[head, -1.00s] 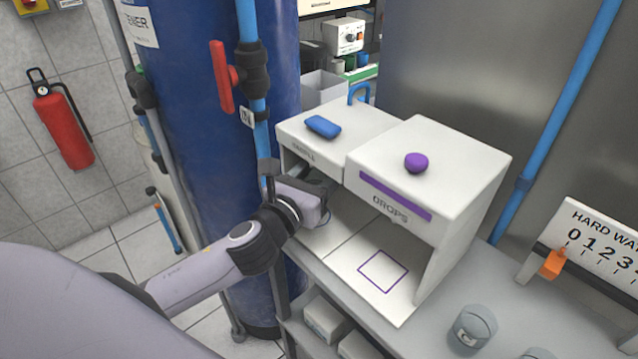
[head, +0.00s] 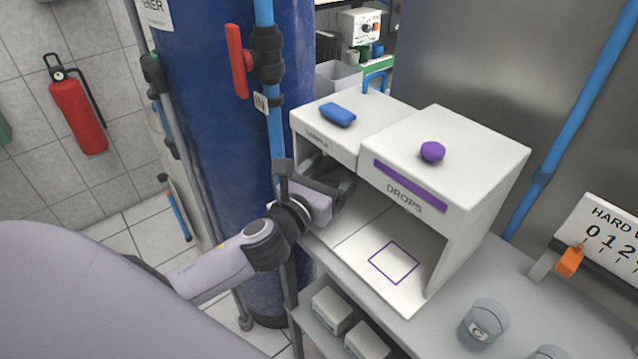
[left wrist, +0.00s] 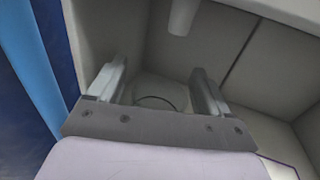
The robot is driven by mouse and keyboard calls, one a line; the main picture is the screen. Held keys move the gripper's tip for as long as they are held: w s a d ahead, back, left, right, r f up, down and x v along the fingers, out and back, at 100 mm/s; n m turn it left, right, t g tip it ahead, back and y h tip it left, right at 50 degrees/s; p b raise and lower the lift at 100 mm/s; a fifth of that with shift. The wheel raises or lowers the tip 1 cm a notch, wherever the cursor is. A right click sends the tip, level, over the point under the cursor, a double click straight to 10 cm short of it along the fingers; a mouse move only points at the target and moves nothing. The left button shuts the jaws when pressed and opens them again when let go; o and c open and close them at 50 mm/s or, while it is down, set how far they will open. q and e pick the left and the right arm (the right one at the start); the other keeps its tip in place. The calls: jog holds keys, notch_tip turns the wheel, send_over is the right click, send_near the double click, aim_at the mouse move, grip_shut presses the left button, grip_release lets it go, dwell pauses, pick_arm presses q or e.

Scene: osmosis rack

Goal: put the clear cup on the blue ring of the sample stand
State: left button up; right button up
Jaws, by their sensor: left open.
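My left gripper (head: 340,182) reaches into the left bay, under the label that seems to read "SAMPLE", of the white two-bay stand (head: 455,150). In the left wrist view its two fingers (left wrist: 160,88) are apart. Between them shows a faint, clear round outline (left wrist: 158,102), which may be the clear cup's rim; I cannot tell for sure. A pale spout (left wrist: 183,16) hangs above it. I see no blue ring. A see-through greyish cup marked C (head: 484,322) stands on the counter at the lower right. My right gripper is not in view.
The right bay, labelled DROPS, has an empty purple square (head: 394,263) on its floor. A blue tank (head: 215,110) and pipe stand close on the left. Another cup (head: 547,352) is cut off at the bottom.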

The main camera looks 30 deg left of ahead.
pick_arm(q)
jog(key=s+b, duration=0.1)
jog(key=s, duration=0.9)
jog(key=shift+s+a, duration=0.1)
jog(key=shift+s, duration=0.9)
jog(key=s+a+f+n+g+y, duration=0.25)
jog(key=f+n+g, duration=0.2)
jog(key=n, duration=0.55)
jog(key=s+a+f+n+g+y, duration=0.1)
jog(key=s+f+n+g, duration=0.3)
jog(key=n, duration=0.6)
jog(key=s+d+f+n+g+h, duration=0.3)
jog(key=s+d+f+n+g, duration=0.4)
jog(key=n, duration=0.7)
jog(key=w+d+f+t+h+p, duration=0.1)
jog(key=w+f+t+p, duration=0.3)
jog(key=t, duration=0.4)
jog(key=shift+f+h, duration=0.65)
jog(key=shift+f, duration=0.1)
